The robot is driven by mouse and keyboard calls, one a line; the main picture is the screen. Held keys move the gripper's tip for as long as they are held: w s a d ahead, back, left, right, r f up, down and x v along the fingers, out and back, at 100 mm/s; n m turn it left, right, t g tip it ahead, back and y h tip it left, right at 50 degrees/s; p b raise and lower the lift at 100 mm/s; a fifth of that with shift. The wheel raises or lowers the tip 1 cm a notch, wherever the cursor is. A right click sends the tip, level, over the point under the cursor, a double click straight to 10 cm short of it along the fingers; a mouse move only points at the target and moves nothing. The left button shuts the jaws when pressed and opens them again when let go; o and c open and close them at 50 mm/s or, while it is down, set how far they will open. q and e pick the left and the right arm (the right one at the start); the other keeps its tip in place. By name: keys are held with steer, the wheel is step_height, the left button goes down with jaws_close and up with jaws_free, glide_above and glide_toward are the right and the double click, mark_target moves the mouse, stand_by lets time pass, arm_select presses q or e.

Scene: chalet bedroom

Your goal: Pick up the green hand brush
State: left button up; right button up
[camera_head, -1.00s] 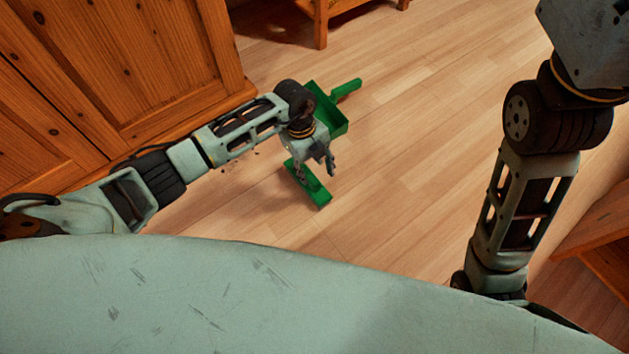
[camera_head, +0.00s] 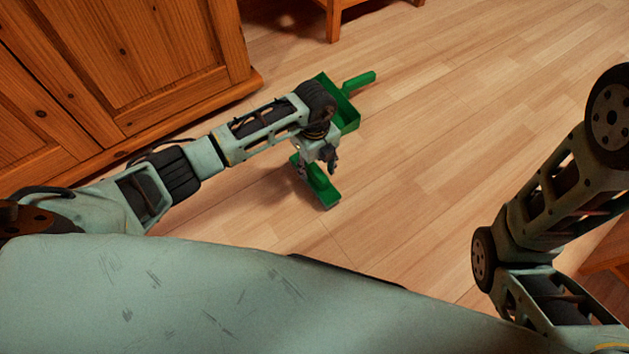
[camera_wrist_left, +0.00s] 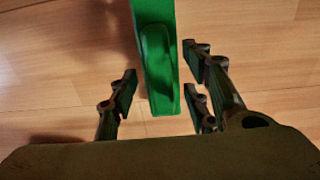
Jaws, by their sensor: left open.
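The green hand brush (camera_head: 323,188) lies on the wooden floor, its far part hidden under my left gripper in the head view. In the left wrist view the brush (camera_wrist_left: 157,62) runs down from the top edge, and its near end lies between the finger tips. My left gripper (camera_head: 317,166) is open and empty, just above the brush; its fingers (camera_wrist_left: 160,95) stand apart on both sides of it in the wrist view. I cannot tell the exact height gap. My right arm shows at the right, but its gripper is out of view.
A green dustpan (camera_head: 345,110) lies on the floor just beyond my left wrist, its handle pointing right. A wooden cabinet (camera_head: 130,60) stands at the left. A wooden furniture leg (camera_head: 333,20) is at the top. The floor (camera_head: 450,130) to the right is clear.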

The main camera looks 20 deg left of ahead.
arm_select(q)
steer(key=shift+f, duration=0.65)
steer(key=shift+r, duration=0.1)
jaws_close()
